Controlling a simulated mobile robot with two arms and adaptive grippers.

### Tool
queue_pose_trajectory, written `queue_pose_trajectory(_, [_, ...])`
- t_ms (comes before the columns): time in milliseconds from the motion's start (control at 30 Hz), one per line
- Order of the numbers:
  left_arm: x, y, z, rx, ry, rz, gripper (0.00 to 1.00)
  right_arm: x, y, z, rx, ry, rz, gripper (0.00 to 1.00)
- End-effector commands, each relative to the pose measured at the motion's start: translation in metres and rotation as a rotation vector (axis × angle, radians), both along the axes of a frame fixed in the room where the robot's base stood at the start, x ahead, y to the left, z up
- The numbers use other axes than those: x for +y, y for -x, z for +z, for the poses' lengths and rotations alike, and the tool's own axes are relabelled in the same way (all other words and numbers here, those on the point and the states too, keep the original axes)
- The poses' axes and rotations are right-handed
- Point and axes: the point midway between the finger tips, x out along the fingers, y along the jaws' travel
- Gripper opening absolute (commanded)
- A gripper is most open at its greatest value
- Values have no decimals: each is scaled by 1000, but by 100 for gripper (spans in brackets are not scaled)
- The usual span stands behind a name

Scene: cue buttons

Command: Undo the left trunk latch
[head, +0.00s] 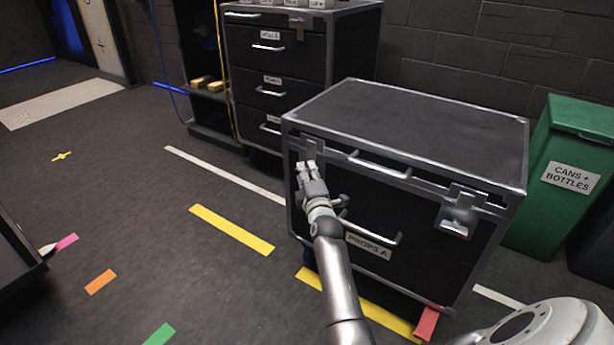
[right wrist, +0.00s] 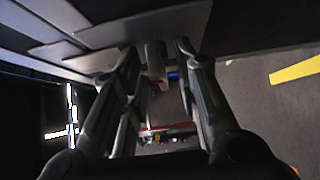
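The trunk (head: 400,125) is a black case with metal edges, labelled "PROPS A", and its lid is down. Its left latch (head: 313,148) is on the front near the left corner, partly hidden by my right gripper. The right latch (head: 460,210) hangs at the front right. My right gripper (head: 307,166) is at the left latch. In the right wrist view, its two fingers (right wrist: 157,50) stand apart with a small latch part (right wrist: 155,60) between them. Gaps show on both sides, though contact is hard to judge. My left gripper is not in view.
A drawer cabinet (head: 275,75) stands behind the trunk on the left. A green "CANS + BOTTLES" bin (head: 565,180) stands close on the right. The trunk front has handles (head: 380,165). The floor to the left is open, with coloured tape (head: 232,230).

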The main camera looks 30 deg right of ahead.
Motion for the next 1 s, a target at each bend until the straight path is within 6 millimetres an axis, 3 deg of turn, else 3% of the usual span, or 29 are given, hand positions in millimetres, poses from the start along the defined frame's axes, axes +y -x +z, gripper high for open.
queue_pose_trajectory(133, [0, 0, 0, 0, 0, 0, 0, 0, 0, 0, 0, 0, 0, 27])
queue_pose_trajectory(367, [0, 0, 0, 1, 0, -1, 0, 0, 0, 0, 0, 0, 0, 0])
queue_pose_trajectory(667, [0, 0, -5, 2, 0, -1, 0, 0, 1, -3, -23, -9, 0, 0])
queue_pose_trajectory(1000, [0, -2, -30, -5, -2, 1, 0, 1, 0, -9, -208, -85, 3, 0])
